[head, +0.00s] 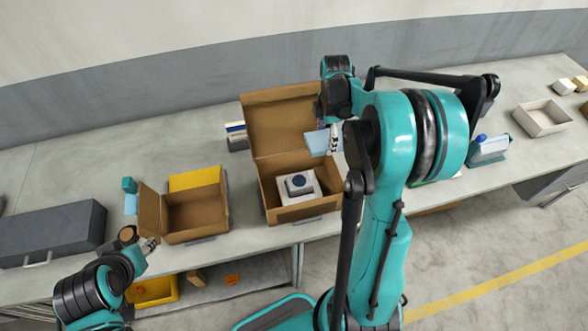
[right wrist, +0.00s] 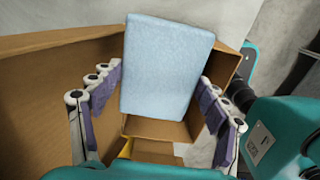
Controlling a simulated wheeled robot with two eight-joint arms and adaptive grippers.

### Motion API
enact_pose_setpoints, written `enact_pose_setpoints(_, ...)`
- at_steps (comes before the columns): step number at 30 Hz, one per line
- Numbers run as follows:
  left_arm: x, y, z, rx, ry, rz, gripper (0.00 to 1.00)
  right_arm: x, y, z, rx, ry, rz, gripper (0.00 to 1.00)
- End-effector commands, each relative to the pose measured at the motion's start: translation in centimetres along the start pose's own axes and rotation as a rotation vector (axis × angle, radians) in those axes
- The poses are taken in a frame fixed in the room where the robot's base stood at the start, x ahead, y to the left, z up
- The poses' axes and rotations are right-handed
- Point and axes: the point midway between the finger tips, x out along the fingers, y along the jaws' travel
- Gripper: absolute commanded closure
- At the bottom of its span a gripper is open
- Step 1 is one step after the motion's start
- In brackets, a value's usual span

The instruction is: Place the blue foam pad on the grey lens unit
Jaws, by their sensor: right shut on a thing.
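The light blue foam pad (head: 316,143) is held in my right gripper (head: 334,140), above the rear right part of an open cardboard box (head: 268,194). In the right wrist view the pad (right wrist: 167,65) stands between the two fingers of the gripper (right wrist: 160,105). The grey lens unit (head: 307,189), a pale block with a dark round lens on top, sits inside the box, below and to the left of the pad. It cannot be made out in the right wrist view. My left gripper (head: 149,244) is low at the left, by the table's front edge; its fingers are too small to judge.
A smaller open cardboard box (head: 197,212) stands left of the large one, with a yellow panel (head: 194,179) behind it. A dark grey case (head: 52,236) lies at far left. A pale tray (head: 542,118) is at far right. The large box's raised lid (head: 280,122) stands behind the lens unit.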

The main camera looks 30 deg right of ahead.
Motion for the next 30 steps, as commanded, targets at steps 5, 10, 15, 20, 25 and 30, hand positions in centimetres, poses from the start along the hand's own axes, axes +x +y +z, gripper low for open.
enact_pose_setpoints(5,0.6,0.0,0.5,0.0,0.0,0.0,0.6,2.6,-1.8,-3.7,-0.006,0.0,0.0,0.45)
enact_pose_setpoints(10,1.1,0.0,0.8,0.0,0.0,0.0,0.6,4.9,-3.4,-7.3,-0.006,0.0,0.0,0.45)
enact_pose_setpoints(15,1.3,0.0,0.9,0.0,0.0,0.0,0.6,6.2,-4.4,-9.3,-0.002,0.0,0.0,0.45)
enact_pose_setpoints(20,1.5,0.0,1.0,0.0,0.0,0.0,0.6,6.9,-4.6,-9.7,0.0,0.0,0.0,0.45)
enact_pose_setpoints(25,2.1,0.0,1.5,0.0,0.0,0.0,0.6,9.4,-4.6,-9.7,0.0,0.0,0.0,0.45)
enact_pose_setpoints(30,2.2,0.0,1.6,0.0,0.0,0.0,0.6,10.5,-4.6,-9.7,0.0,0.0,0.0,0.45)
